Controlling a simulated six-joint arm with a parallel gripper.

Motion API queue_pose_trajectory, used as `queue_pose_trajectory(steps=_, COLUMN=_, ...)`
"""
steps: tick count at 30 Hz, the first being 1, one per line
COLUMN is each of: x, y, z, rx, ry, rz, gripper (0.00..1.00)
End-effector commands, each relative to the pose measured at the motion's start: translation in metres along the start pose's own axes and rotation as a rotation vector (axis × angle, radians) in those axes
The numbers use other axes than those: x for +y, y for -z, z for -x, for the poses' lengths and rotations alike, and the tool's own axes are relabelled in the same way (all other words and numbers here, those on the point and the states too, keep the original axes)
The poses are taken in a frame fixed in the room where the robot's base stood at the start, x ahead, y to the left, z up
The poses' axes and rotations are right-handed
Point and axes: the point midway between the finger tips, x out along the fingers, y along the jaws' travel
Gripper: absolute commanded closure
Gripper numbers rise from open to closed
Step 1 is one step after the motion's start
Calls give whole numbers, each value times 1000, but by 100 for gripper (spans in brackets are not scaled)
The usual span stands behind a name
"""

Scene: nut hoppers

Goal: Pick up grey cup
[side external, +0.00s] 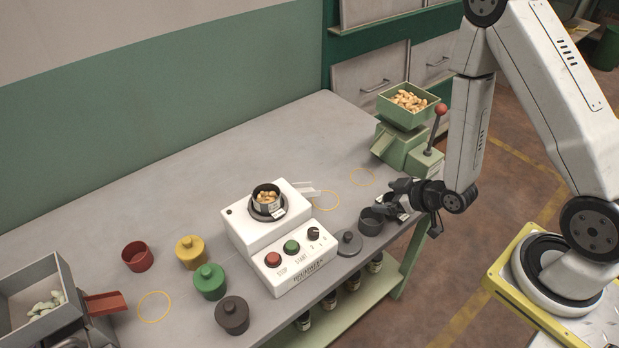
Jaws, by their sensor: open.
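The grey cup (371,222) stands upright and without a lid near the right front edge of the table. It looks empty. My gripper (387,204) is open at the cup's right side, with its fingers pointing left toward it. One finger seems to be behind the cup's rim; I cannot tell whether it touches. A grey lid (349,243) with a knob lies on the table just left of the cup.
A white machine (268,228) with a nut-filled bowl stands left of the lid. A green hopper (408,105) with a red-knobbed lever is behind my gripper. Red (137,257), yellow (191,252), green (209,281) and dark brown (232,315) cups stand left. A grey hopper (38,285) is far left.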

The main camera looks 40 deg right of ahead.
Motion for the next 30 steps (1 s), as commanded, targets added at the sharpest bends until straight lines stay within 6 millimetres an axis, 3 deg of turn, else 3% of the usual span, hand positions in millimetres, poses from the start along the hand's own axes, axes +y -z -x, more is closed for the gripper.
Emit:
queue_pose_trajectory(steps=15, x=-17, y=-34, z=16, rx=274, ry=-40, rz=-28, gripper=0)
queue_pose_trajectory(steps=22, x=-37, y=-48, z=26, rx=340, ry=17, rz=-112, gripper=0)
queue_pose_trajectory(steps=30, x=-45, y=-53, z=32, rx=371, ry=37, rz=-154, gripper=0)
